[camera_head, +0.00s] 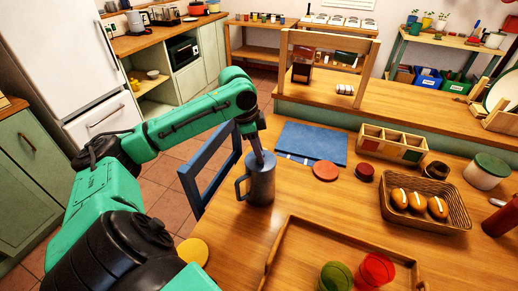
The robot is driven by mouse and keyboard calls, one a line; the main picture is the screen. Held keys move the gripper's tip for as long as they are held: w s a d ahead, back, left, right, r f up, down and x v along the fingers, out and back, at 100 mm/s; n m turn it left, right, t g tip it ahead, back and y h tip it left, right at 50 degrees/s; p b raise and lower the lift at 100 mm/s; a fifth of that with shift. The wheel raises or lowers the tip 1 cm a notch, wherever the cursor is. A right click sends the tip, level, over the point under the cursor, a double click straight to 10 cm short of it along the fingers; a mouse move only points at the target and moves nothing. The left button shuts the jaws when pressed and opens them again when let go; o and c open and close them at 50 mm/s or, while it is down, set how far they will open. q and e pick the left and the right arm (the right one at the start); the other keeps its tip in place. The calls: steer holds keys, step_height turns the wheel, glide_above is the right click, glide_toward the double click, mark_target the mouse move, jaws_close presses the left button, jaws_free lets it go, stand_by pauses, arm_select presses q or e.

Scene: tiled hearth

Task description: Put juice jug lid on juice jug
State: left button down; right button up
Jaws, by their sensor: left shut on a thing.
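A grey jug (262,187) with a handle on its left side stands upright on the wooden table. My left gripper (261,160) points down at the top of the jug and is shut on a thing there. That thing looks like the jug's lid, in the same grey, but it is small and partly hidden by the fingers. I cannot tell whether it rests on the rim or is just above it. My right gripper is not in view.
A red disc (325,171) and a dark red round piece (364,172) lie right of the jug. A blue mat (312,142) lies behind. A tray (345,238) with green and red cups is in front. A bread basket (455,214) stands at the right.

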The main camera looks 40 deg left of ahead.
arm_select(q)
steer(key=c, duration=0.5)
jaws_free()
steer(key=shift+c, duration=0.2)
steer(key=p+v, duration=0.1)
steer(key=v, duration=1.3)
steer(key=shift+r+p, duration=0.3)
steer(key=shift+p, duration=0.1)
